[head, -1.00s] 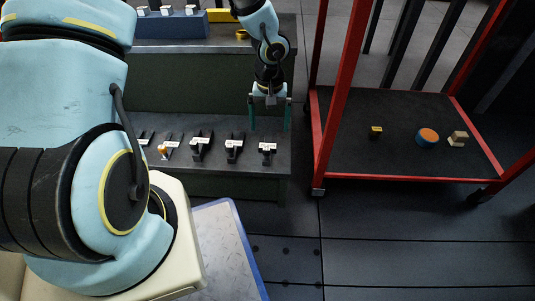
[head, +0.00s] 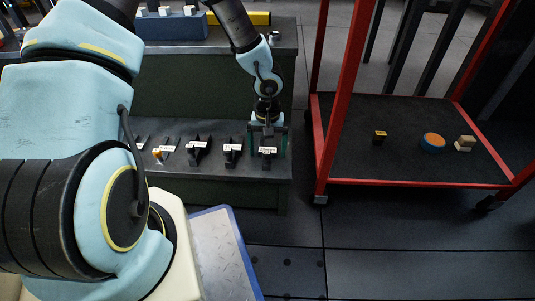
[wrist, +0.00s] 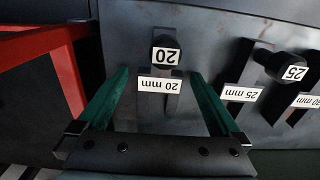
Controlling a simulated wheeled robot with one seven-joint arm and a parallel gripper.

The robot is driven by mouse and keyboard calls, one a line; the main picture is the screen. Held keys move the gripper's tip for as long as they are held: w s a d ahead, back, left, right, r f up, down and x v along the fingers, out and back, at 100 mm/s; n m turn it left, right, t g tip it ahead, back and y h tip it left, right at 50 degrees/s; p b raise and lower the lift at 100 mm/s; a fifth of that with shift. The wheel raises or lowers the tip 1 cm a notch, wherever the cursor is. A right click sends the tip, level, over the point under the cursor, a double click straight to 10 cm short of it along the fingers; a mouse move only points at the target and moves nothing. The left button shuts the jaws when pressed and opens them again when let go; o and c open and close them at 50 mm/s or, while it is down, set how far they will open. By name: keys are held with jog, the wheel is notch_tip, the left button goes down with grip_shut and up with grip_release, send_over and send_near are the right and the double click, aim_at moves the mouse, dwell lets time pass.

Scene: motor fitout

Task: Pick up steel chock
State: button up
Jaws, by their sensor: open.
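My gripper (head: 267,147) is open and empty, with its two green fingers pointing down over the right end of the low shelf. In the wrist view my gripper (wrist: 159,76) has its fingers on either side of a dark piece marked 20 (wrist: 165,55), with a plate reading 20 mm (wrist: 159,85) in front of it. The piece lies between and slightly beyond the fingertips; contact is not visible. I cannot tell for certain whether this piece is the steel chock. Beside it stands a similar dark piece marked 25 (wrist: 287,66).
Several similar labelled pieces stand in a row on the dark shelf (head: 222,172). To the right, a red-framed cart (head: 420,183) carries a yellow-black block (head: 380,137), an orange-and-blue round part (head: 433,141) and a beige block (head: 465,143). Its red frame is close to my gripper.

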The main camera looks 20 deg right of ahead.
grip_shut()
dwell(0.7)
